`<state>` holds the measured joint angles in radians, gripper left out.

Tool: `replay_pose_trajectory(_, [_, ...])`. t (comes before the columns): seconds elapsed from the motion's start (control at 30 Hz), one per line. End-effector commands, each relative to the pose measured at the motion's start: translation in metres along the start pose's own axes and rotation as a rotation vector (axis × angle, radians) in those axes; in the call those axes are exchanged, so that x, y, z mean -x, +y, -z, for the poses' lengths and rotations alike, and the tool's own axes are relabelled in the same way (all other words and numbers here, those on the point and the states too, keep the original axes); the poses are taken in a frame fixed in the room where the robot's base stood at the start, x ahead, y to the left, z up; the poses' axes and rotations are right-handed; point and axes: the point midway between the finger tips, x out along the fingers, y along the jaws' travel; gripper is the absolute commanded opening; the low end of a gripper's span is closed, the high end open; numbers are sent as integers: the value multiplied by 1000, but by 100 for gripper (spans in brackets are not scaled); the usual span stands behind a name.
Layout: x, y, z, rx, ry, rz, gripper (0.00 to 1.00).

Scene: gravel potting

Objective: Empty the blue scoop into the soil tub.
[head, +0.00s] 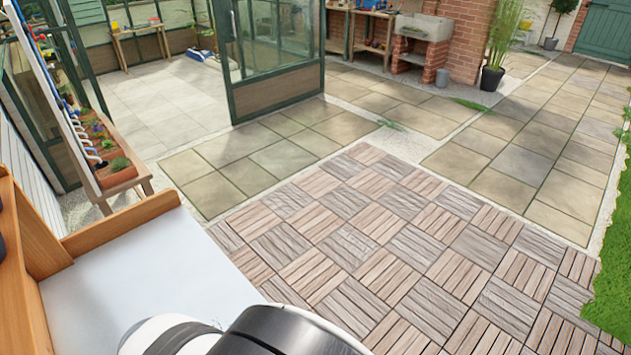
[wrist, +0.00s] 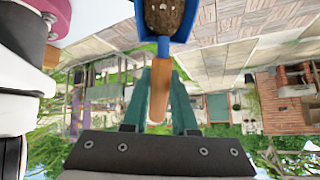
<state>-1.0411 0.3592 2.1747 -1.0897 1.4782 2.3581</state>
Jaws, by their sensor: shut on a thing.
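The blue scoop (wrist: 192,20) shows at the top of the wrist view, with a brown, crumbly load (wrist: 168,17) in its bowl. Its wooden handle (wrist: 159,84) runs down between the two green fingers of my gripper (wrist: 161,93). My gripper is shut on this handle. The scoop's far end is cut off by the picture's edge. The wrist view looks upside down against the surroundings. Neither my gripper nor the scoop is in the head view. I cannot make out the soil tub in either view.
In the head view, a pale worktop (head: 150,262) with a raised wooden edge (head: 120,222) is at lower left, and its visible part is bare. My arm covers the bottom. Beyond are wooden deck tiles (head: 390,240), paving and a glass greenhouse (head: 275,55). A planter stand (head: 118,172) stands behind the worktop.

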Motion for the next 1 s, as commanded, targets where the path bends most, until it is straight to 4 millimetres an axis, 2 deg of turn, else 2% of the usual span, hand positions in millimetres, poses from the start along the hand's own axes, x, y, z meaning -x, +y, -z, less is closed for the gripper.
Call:
replay_pose_trajectory(0.47, [12,-2,-3,17,103,0,0])
replay_pose_trajectory(0.93, [12,-2,-3,17,106,0,0])
replay_pose_trajectory(1.0, [8,-1,-1,8,63,0,0])
